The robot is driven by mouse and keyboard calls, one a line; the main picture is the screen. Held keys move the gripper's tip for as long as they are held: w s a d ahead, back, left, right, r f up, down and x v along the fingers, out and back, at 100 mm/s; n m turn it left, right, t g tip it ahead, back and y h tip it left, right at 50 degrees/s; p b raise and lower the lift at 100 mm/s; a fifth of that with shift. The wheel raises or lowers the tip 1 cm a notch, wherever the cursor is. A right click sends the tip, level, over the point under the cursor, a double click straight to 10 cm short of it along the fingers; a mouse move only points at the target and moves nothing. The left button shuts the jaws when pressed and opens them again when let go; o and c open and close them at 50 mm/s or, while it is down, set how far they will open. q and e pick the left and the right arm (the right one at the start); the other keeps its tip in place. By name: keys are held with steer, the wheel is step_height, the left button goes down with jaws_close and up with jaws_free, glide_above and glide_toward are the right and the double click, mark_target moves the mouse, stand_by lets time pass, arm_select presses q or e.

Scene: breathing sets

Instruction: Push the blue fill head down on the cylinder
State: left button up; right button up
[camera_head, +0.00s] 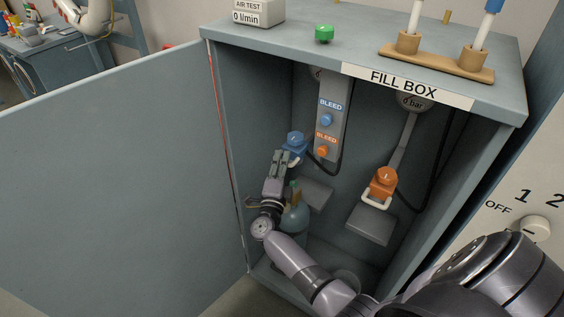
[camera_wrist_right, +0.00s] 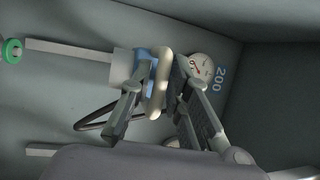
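The blue fill head (camera_head: 295,140) hangs inside the open fill box, left of centre; it also shows in the wrist view (camera_wrist_right: 147,60) with a pale loop handle (camera_wrist_right: 161,82). My right gripper (camera_head: 285,160) reaches up to it from below. In the wrist view its two fingers (camera_wrist_right: 158,82) lie either side of the handle and look closed on it. The teal cylinder (camera_head: 296,217) stands upright below, partly hidden by my right wrist. Its valve top (camera_head: 295,190) is beneath the blue head, with a visible gap between them. My left gripper is out of view.
An orange fill head (camera_head: 384,180) hangs above a grey shelf (camera_head: 372,224) at right. A panel with blue and orange bleed knobs (camera_head: 332,110) is on the back wall. The open door (camera_head: 110,180) fills the left. A gauge (camera_wrist_right: 200,68) is beside the handle in the wrist view.

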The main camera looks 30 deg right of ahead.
jaws_close()
stand_by(0.4)
